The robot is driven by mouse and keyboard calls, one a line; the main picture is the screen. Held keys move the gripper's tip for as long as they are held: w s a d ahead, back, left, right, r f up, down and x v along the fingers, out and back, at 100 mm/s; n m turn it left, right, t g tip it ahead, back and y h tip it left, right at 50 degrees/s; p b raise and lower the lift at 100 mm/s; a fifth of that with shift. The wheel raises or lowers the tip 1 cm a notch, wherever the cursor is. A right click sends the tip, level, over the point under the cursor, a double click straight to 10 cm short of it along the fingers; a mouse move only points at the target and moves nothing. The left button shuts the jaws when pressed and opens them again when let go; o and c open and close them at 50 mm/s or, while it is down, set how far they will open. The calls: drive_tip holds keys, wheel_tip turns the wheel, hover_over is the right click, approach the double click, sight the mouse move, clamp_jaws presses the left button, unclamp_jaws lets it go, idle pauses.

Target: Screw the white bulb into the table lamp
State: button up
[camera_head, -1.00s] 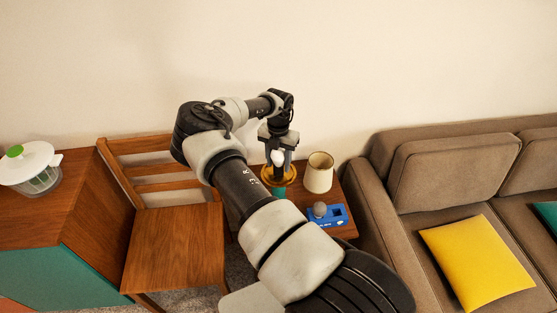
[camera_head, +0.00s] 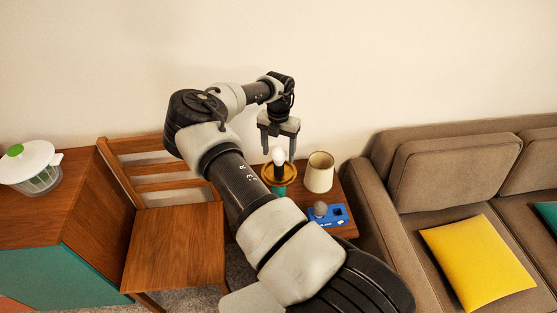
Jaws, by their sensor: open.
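The white bulb (camera_head: 279,156) stands upright at the top of the table lamp (camera_head: 280,189), which has a teal body and a brass-coloured ring. I cannot tell from here how deep the bulb sits in the socket. My gripper (camera_head: 279,151) points down over the lamp, open, with one finger on each side of the bulb's top and gaps showing between them. The lamp's lower part is partly hidden by my arm.
A cream lampshade (camera_head: 319,172) stands right of the lamp on the small wooden table (camera_head: 345,230). A blue holder (camera_head: 327,215) with a grey bulb sits in front. A wooden chair (camera_head: 175,245) is left, a brown sofa (camera_head: 380,205) right.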

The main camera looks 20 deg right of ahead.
wheel_tip(320, 180, up, 12)
drive_tip(key=shift+r+p, duration=0.2)
drive_tip(key=shift+p, duration=0.25)
